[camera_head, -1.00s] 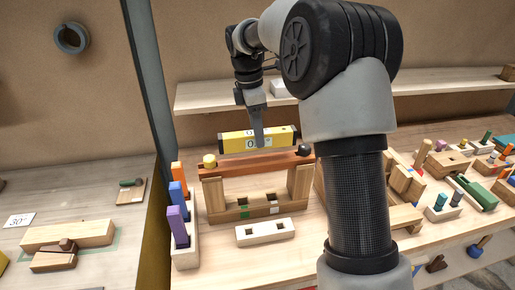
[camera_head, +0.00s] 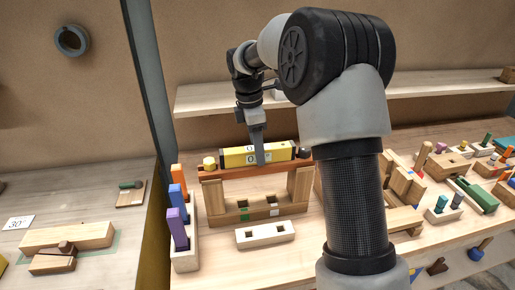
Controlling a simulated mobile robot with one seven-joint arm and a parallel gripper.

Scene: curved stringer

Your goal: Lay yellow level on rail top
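The yellow level (camera_head: 240,158) has white labels and a dark end. It lies lengthwise along the reddish-brown rail (camera_head: 225,173) and appears to touch its top. The rail spans two wooden uprights on a wooden base. A yellow peg (camera_head: 209,163) stands at the rail's left end and a black knob (camera_head: 304,153) at its right end. My gripper (camera_head: 260,155) points down over the middle of the level, with a finger in front of its near face. The far finger is hidden, so its grip on the level cannot be confirmed by sight.
A pale block with two square holes (camera_head: 265,234) lies in front of the frame. A rack with orange, blue and purple pegs (camera_head: 186,259) stands left. Wooden parts crowd the right side (camera_head: 405,184). A shelf (camera_head: 215,98) runs behind.

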